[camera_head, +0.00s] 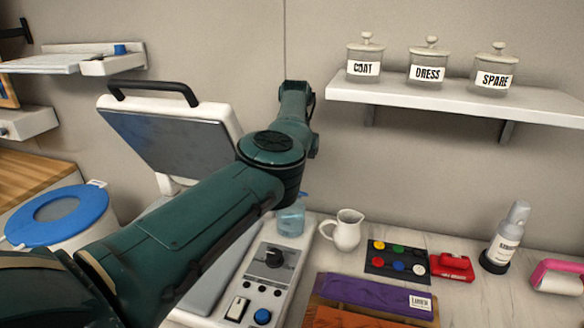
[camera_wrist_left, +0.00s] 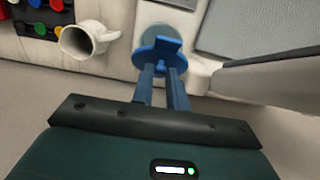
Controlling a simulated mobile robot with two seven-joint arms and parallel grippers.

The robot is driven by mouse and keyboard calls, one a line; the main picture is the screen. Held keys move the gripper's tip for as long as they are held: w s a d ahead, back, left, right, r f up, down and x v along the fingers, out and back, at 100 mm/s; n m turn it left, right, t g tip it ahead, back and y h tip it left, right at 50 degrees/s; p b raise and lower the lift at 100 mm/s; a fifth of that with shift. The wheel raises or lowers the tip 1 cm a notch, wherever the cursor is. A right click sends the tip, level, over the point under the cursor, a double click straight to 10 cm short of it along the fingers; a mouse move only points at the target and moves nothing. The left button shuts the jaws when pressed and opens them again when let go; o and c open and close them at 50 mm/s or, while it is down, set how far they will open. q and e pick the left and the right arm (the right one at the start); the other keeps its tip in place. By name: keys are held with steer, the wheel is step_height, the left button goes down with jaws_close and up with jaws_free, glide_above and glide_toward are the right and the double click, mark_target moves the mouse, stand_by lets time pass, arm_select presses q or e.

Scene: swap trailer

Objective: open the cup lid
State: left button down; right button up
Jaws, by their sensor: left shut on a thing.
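The translucent light-blue cup (camera_head: 291,222) stands at the back of the counter beside the grey press, its upper part partly behind my left arm. In the left wrist view the round blue cup lid (camera_wrist_left: 160,38) with a raised tab is directly ahead of my left gripper (camera_wrist_left: 160,68). The two blue fingers are close together and shut on the lid at its near side. I cannot tell whether the lid is seated or tilted on the cup. In the head view my left gripper is hidden behind its arm. My right gripper is in neither view.
The press (camera_head: 170,137) with a black handle stands left of the cup. A white pitcher (camera_head: 347,232) stands close on the right, with a button panel (camera_head: 392,268) and red tool (camera_head: 452,267) beyond. A shelf (camera_head: 450,100) with several jars hangs above.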

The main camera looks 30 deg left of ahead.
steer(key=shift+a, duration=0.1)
arm_select(q)
steer(key=c, duration=1.4)
jaws_free()
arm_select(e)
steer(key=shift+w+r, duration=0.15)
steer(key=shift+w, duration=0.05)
arm_select(q)
steer(key=shift+w+r, duration=0.1)
steer(key=shift+r, duration=0.25)
steer(key=shift+w+a+r+p, duration=0.15)
steer(key=shift+r+p, duration=0.3)
steer(key=shift+r, duration=1.25)
steer(key=shift+w+r+p, duration=0.15)
steer(key=shift+r+p, duration=0.3)
steer(key=shift+r, duration=1.25)
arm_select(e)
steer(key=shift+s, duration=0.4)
